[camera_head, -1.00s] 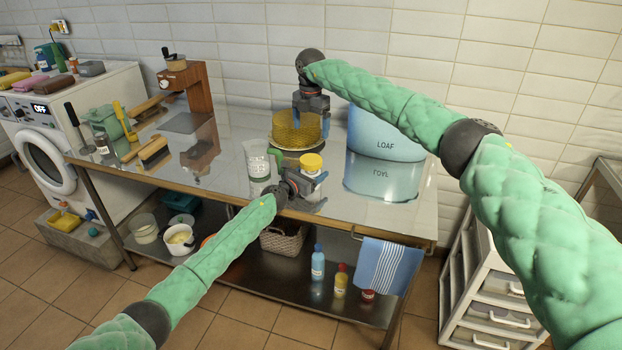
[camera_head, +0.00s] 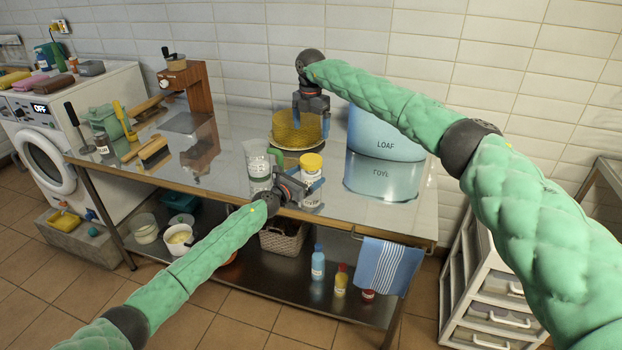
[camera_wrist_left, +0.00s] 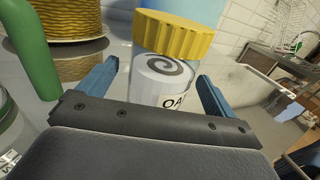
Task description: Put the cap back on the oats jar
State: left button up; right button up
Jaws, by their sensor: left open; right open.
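The oats jar (camera_head: 311,190) is a whitish jar with a swirl and an "OA" label. It stands near the table's front edge and also shows in the left wrist view (camera_wrist_left: 160,80). Its yellow ribbed cap (camera_head: 311,162) sits on top of it; the cap is large in the wrist view (camera_wrist_left: 175,35). I cannot tell how tightly it is on. My left gripper (camera_head: 307,187) is open and empty, its blue fingers pointing at the jar body below the cap. My right gripper (camera_head: 311,120) is open above the yellow coiled thing at the back.
A yellow coiled thing (camera_head: 284,130) stands on a plate behind the jar. A clear labelled container (camera_head: 258,170) and a green object (camera_head: 277,157) are close left of the jar. A blue LOAF bin (camera_head: 385,135) stands to the right. The table's right front (camera_head: 400,213) is clear.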

aim_at(304, 178)
pick_arm(q)
jog(key=shift+v, duration=2.15)
